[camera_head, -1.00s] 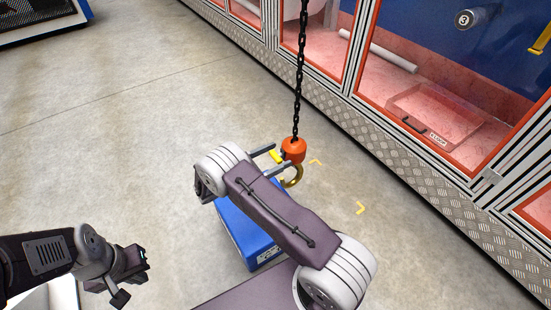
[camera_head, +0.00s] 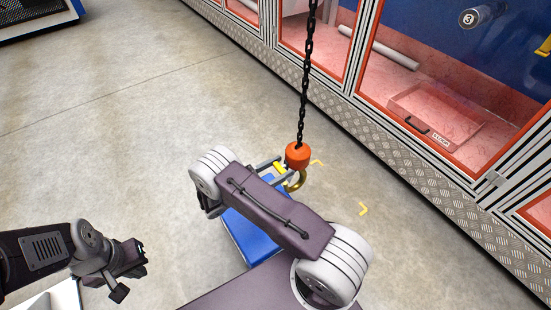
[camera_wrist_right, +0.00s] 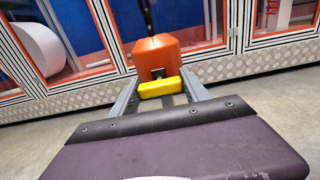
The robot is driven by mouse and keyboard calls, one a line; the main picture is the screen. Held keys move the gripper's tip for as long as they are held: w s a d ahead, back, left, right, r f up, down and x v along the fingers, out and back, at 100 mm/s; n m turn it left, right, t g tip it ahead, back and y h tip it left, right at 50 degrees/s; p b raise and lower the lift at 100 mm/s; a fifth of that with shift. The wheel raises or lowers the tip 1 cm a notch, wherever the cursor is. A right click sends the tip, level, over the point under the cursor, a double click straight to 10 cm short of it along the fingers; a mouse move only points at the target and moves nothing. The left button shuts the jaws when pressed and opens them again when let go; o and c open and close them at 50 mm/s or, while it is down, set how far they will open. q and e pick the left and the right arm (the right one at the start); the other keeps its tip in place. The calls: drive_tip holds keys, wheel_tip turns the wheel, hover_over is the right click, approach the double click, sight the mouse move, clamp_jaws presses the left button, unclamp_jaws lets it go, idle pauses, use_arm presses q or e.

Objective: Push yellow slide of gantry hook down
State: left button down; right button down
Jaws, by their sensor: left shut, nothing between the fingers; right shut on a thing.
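The gantry hook has an orange block (camera_head: 298,154) hanging on a black chain, with a brass-coloured hook (camera_head: 297,182) below it. The yellow slide (camera_head: 280,167) is on the block's side facing my right arm; it also shows in the right wrist view (camera_wrist_right: 160,87), just below the orange block (camera_wrist_right: 157,54). My right gripper (camera_head: 284,170) has its grey fingers on either side of the slide, close around the gantry hook. In the wrist view the hook itself is hidden. My left gripper (camera_head: 144,257) is shut and empty at the lower left, far from the hook.
A blue box (camera_head: 250,238) stands on the floor under my right arm, partly hidden by it. Orange-framed glass cabinets (camera_head: 400,75) with a tread-plate base line the back right. Small yellow floor marks (camera_head: 363,209) lie right of the hook.

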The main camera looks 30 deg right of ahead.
drive_tip(key=shift+f, duration=0.2)
drive_tip(key=c, duration=0.5)
unclamp_jaws()
drive_tip(key=shift+a+r, duration=0.15)
drive_tip(key=shift+a, duration=0.2)
drive_tip(key=a+p, duration=0.1)
drive_tip(key=a, duration=0.4)
drive_tip(key=a+p, duration=0.1)
drive_tip(key=a, duration=0.2)
drive_tip(key=shift+s+a+p, duration=0.15)
drive_tip(key=shift+s+p, duration=0.15)
drive_tip(key=shift+s, duration=0.1)
